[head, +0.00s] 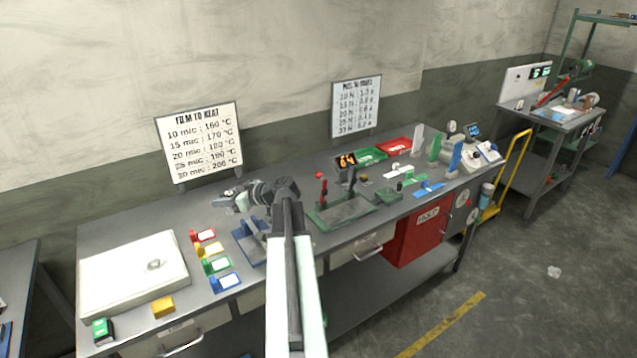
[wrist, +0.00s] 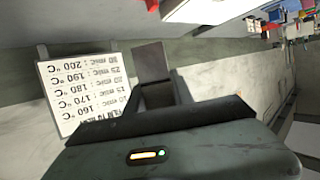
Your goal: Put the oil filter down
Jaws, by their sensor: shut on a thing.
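My gripper (head: 236,198) is over the back of the long workbench, in front of the heat sign and above the blue stand. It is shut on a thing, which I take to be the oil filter. Its shape and colour do not stand out from the grey jaws in the head view. In the wrist view my gripper (wrist: 153,78) shows as dark jaws beyond its grey body, and the held thing cannot be clearly told apart there. What lies directly below the jaws is hidden.
The workbench (head: 115,225) has a white box (head: 125,280), several coloured blocks and a blue stand (head: 250,240) near the arm. A green-based press (head: 345,211) stands to the right. The FILM TO HEAT sign (head: 200,140) stands behind. Bare bench shows between the white box and the sign.

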